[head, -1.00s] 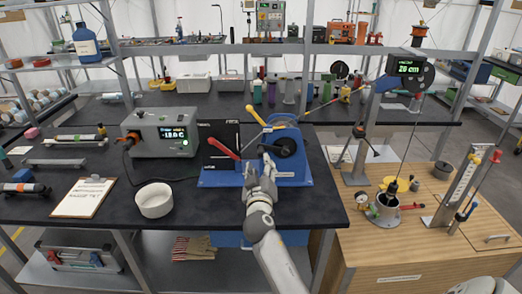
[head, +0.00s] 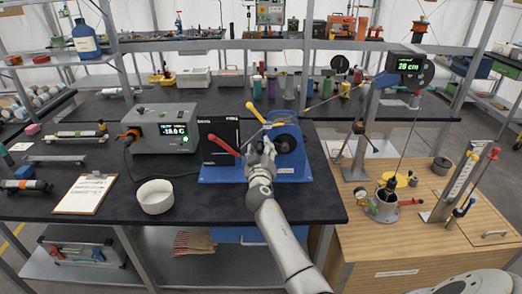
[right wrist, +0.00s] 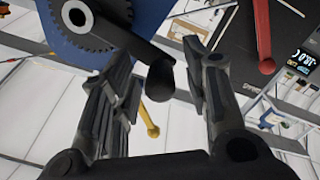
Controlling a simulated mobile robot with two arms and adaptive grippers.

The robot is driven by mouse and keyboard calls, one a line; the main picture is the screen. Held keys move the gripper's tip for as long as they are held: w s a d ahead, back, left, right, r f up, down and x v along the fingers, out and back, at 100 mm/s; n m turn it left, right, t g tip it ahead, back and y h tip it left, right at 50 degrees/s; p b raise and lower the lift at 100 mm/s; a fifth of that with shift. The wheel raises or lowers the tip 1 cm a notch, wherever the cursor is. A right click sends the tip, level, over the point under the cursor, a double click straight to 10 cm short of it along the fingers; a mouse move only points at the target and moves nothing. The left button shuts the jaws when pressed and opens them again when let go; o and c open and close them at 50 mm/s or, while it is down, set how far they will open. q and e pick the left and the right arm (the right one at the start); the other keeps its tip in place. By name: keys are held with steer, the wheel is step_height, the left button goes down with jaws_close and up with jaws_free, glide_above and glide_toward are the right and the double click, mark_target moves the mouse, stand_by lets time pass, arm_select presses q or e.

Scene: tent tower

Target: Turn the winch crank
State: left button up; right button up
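The blue winch (head: 310,165) stands on the black bench, with a dark drum and crank (head: 286,143) on its front. In the right wrist view, the black crank arm (right wrist: 125,42) runs from the toothed wheel to a dark handle (right wrist: 160,80). My right gripper (head: 264,150) is at the left of the crank. In the right wrist view, its fingers (right wrist: 155,55) are spread, with the handle showing between them and a visible gap on each side. Contact cannot be made out. My left gripper is not in view.
A red lever (head: 224,146) and a yellow lever (head: 255,113) stand close to the gripper. A grey box with a display (head: 165,130), a white bowl (head: 156,196) and a clipboard (head: 84,194) are to the left. A cable rig with a display (head: 409,66) stands right.

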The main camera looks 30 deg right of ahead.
jaws_close()
steer(key=shift+s+d+r+m+b, duration=0.15)
steer(key=shift+r+m+b, duration=0.2)
steer(key=shift+m, duration=0.25)
steer(key=shift+w+d+r+m+b, duration=0.1)
steer(key=shift+r+m+b, duration=0.25)
steer(key=shift+m, duration=0.25)
steer(key=shift+s+d+r+m, duration=0.15)
steer(key=shift+d+r+m, duration=0.05)
steer(key=shift+r+m, duration=0.35)
steer(key=shift+s+d+r+m, duration=0.2)
steer(key=shift+r+m, duration=0.2)
steer(key=shift+m, duration=0.25)
steer(key=shift+o, duration=0.3)
jaws_free()
